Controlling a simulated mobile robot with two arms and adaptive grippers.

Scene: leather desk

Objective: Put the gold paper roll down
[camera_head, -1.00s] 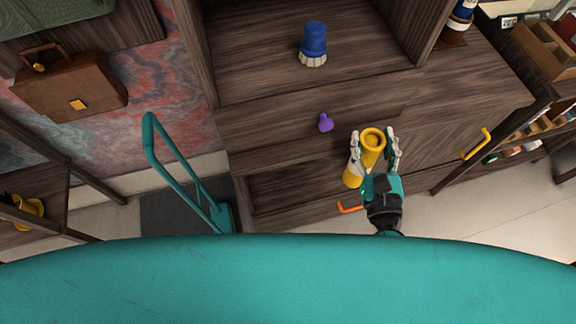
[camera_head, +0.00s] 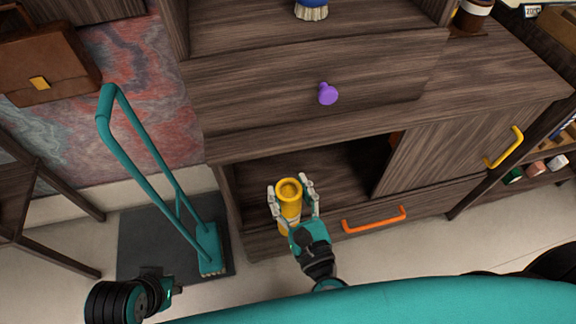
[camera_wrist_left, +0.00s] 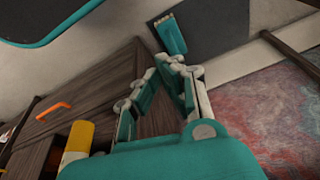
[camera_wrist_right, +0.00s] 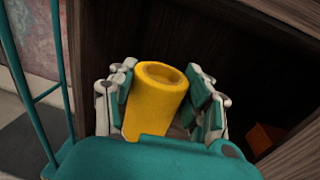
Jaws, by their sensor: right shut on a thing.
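The gold paper roll (camera_head: 289,190) is a yellow tube with a hollow upper end. My right gripper (camera_head: 296,190) is shut on it, one finger on each side. The roll is held in front of the open dark compartment of the cabinet; I cannot tell whether it touches anything. In the right wrist view the roll (camera_wrist_right: 156,98) stands between the fingers, its lower end hidden by the gripper. Part of the roll (camera_wrist_left: 78,143) shows in the left wrist view. My left gripper (camera_wrist_left: 170,64) is empty, its fingertips drawn together; it is low at the left in the head view.
The wooden cabinet has a drawer with a purple knob (camera_head: 327,94), a door with a yellow handle (camera_head: 505,147) and a lower drawer with an orange handle (camera_head: 375,219). An orange-brown object (camera_wrist_right: 264,137) is inside the compartment.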

